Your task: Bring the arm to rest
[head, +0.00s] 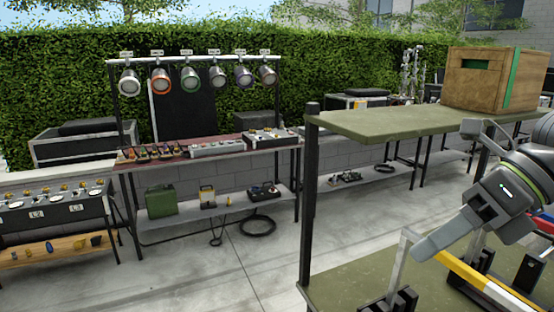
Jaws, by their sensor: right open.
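My right gripper (443,189) is at the right of the head view, in front of the olive-topped rack (385,121). Its grey fingers are spread wide, one pointing up and one reaching down to the left. I see nothing between them. The lower finger overlaps a yellow and white bar (470,276) in the picture; I cannot tell whether they touch. My left gripper is not in view.
A wooden crate (484,80) with green stripes stands on the rack's top shelf. Black holders (402,299) stand on its lower shelf (350,280). Left are a lamp bench (150,154) and a control cart (55,215). The concrete floor (215,270) between is mostly clear.

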